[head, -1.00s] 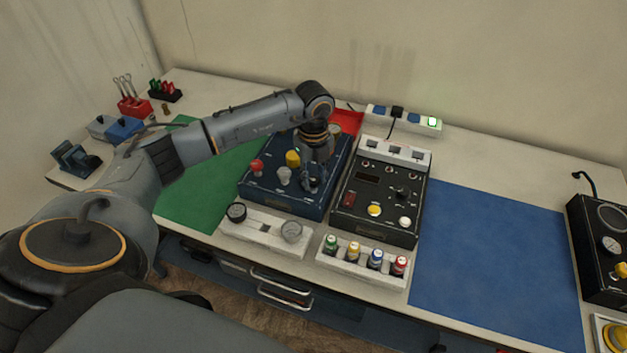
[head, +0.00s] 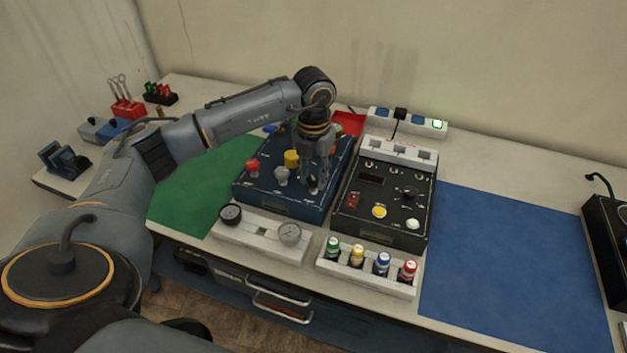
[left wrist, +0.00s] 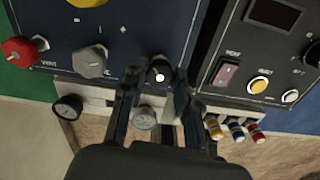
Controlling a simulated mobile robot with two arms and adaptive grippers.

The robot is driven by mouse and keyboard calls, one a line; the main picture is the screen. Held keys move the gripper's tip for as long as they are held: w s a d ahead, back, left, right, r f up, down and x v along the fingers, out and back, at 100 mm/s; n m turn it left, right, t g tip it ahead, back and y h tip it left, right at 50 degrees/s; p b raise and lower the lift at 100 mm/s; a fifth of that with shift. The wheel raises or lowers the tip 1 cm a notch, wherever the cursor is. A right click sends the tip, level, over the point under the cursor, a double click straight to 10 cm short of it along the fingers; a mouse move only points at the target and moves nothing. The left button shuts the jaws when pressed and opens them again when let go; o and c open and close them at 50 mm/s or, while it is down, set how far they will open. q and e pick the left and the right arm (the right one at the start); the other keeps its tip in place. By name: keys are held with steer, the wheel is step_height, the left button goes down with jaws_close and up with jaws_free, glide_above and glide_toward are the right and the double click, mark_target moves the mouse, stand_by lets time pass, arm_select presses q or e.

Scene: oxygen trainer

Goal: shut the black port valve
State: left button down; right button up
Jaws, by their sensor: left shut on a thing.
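The black port valve (left wrist: 160,73) is a dark knob with a pale top at the lower right of the dark blue panel (head: 258,197). In the head view it is mostly hidden by my fingers. My left gripper (head: 314,186) points down over the panel's lower right and is shut on the valve. In the left wrist view, its fingers (left wrist: 156,82) stand on either side of the knob. The knob's turn position is not clear. My right gripper is not in view.
A grey knob (head: 282,176), a red knob (head: 253,166) and a yellow knob (head: 291,158) stand to the left on the same panel. A black control box (head: 372,200) is close on the right. Gauges (head: 289,234) and capped bottles (head: 357,257) are in front. The blue mat (head: 505,260) is clear.

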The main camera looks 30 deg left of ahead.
mark_target(313, 179)
arm_select(q)
steer(key=m+b, duration=0.2)
steer(key=m, duration=0.2)
steer(key=shift+m+b, duration=0.9)
steer(key=shift+m, duration=0.8)
steer(key=c, duration=1)
jaws_free()
step_height(313, 179, up, 12)
steer(key=shift+r, duration=0.1)
